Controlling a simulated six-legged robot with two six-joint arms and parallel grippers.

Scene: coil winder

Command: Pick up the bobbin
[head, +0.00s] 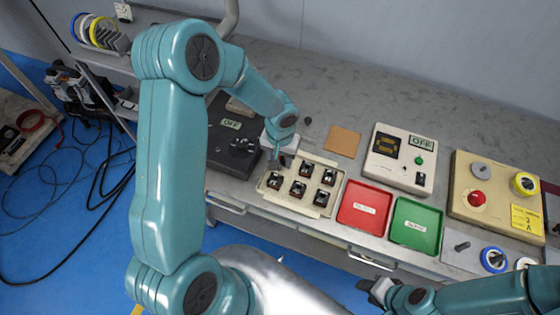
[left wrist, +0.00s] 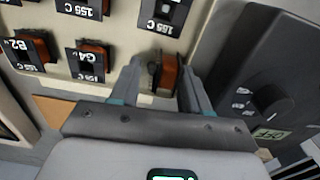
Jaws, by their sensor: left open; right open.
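A cream tray (head: 265,184) on the bench holds several small bobbins with dark flanges and orange-brown windings. In the left wrist view, one bobbin (left wrist: 168,74) lies between the two fingers of my open left gripper (left wrist: 160,72), at the tray's end nearest a dark machine; I cannot tell whether the fingers touch it. In the head view my left gripper (head: 277,160) is low over the tray's far-left corner and hides that bobbin. Other bobbins (left wrist: 92,62) sit beside it with white "155 C" labels. My right gripper (head: 371,288) is open and empty in front of the bench.
A dark machine (head: 222,152) marked OFF stands left of the tray. Red (head: 363,206) and green (head: 416,225) trays lie right of it. A tester box (head: 400,158), a brown mat (head: 343,141) and a beige control box (head: 490,205) are also on the bench. The bench's back is clear.

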